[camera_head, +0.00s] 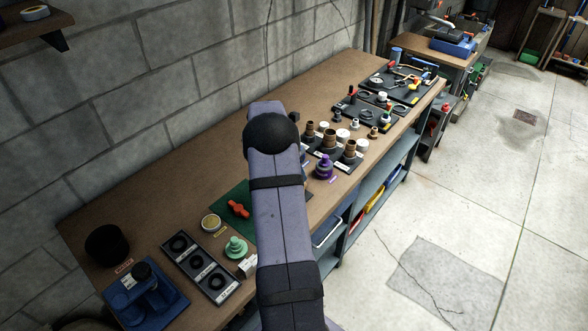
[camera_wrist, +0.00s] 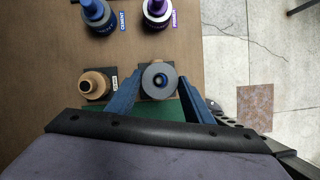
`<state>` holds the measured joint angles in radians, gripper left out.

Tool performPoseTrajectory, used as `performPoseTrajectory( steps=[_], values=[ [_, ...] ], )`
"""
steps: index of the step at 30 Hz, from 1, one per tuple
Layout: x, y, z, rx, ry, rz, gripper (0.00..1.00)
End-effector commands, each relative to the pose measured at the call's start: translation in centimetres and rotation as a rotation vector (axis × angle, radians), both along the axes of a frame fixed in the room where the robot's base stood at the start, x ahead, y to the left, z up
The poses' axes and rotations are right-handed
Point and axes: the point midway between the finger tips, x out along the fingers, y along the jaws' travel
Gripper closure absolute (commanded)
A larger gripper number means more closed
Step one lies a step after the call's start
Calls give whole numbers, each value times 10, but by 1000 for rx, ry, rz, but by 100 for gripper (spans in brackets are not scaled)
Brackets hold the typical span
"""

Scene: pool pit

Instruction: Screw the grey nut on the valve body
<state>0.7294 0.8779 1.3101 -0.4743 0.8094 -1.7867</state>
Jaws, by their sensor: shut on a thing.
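The grey nut (camera_wrist: 149,74) is a thick round ring, seen from above in the wrist view. My gripper (camera_wrist: 160,77) has a blue finger on either side of it and is shut on it. A dark round opening with a small blue-grey centre shows inside the ring. A brown surface shows just beneath the nut; I cannot tell whether it is the valve body, or whether the nut touches it. In the head view my own arm hides the gripper and the nut.
A tan round fitting (camera_wrist: 93,84) stands left of the nut. A blue-topped bottle (camera_wrist: 95,12) and a purple one (camera_wrist: 157,12) stand beyond. The purple one also shows in the head view (camera_head: 323,168). A red handle (camera_head: 238,209) lies on a green mat. The bench edge is to the right.

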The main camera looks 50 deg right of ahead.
Motion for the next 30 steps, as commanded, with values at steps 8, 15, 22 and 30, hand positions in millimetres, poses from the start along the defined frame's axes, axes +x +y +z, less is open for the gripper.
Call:
performPoseTrajectory(
  steps=[8,15,22,30],
  values=[
    [0,0,-2,0,0,0,74],
    [0,0,-8,0,0,0,74],
    [0,0,-14,0,0,0,74],
    [0,0,-21,0,0,0,74]
  ],
)
